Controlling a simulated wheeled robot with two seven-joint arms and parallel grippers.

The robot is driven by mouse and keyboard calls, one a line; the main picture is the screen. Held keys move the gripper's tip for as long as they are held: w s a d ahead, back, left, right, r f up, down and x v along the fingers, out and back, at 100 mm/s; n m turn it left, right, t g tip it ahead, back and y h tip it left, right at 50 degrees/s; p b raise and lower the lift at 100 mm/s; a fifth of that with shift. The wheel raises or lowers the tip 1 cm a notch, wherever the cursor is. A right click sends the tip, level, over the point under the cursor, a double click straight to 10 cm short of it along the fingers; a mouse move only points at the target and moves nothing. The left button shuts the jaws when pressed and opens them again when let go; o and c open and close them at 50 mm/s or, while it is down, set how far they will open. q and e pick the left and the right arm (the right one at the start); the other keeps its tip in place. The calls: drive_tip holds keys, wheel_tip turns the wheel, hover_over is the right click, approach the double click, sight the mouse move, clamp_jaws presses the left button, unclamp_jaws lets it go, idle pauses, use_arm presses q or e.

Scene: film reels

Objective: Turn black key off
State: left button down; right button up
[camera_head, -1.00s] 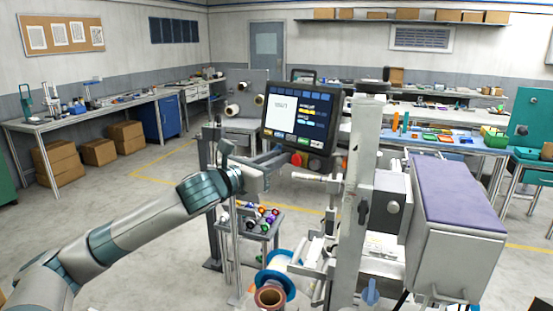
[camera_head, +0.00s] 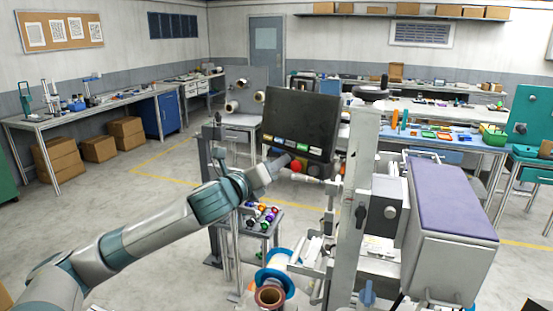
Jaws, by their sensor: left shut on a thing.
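My left gripper (camera_head: 281,164) is shut at the lower left of the black control panel (camera_head: 302,118). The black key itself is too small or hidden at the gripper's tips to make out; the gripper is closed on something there. The panel's screen is dark, and a row of small coloured buttons (camera_head: 290,144) still shows along its lower edge. A round red knob (camera_head: 296,166) sits just right of the gripper tips, under the panel. My right gripper is not in view.
The machine's upright column (camera_head: 357,200) stands right of the panel, with a grey box with a purple top (camera_head: 455,200) beyond. A blue-rimmed spool (camera_head: 275,280) is below. A small table (camera_head: 258,235) holds coloured spools.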

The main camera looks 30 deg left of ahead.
use_arm(q)
drive_tip(key=n+p, duration=0.2)
drive_tip(key=n, duration=0.2)
drive_tip(key=n+g+y+p, duration=0.1)
drive_tip(key=n+p, duration=0.2)
drive_tip(key=n, duration=0.1)
drive_tip(key=n+g+p, duration=0.1)
drive_tip(key=n+p, duration=0.1)
drive_tip(key=n, duration=0.2)
drive_tip(key=shift+d+r+y+p, duration=0.1)
drive_tip(key=shift+r+y+p, duration=0.15)
drive_tip(key=shift+y+p, duration=0.05)
drive_tip(key=c, duration=1.9)
unclamp_jaws()
drive_tip(key=shift+o, duration=0.2)
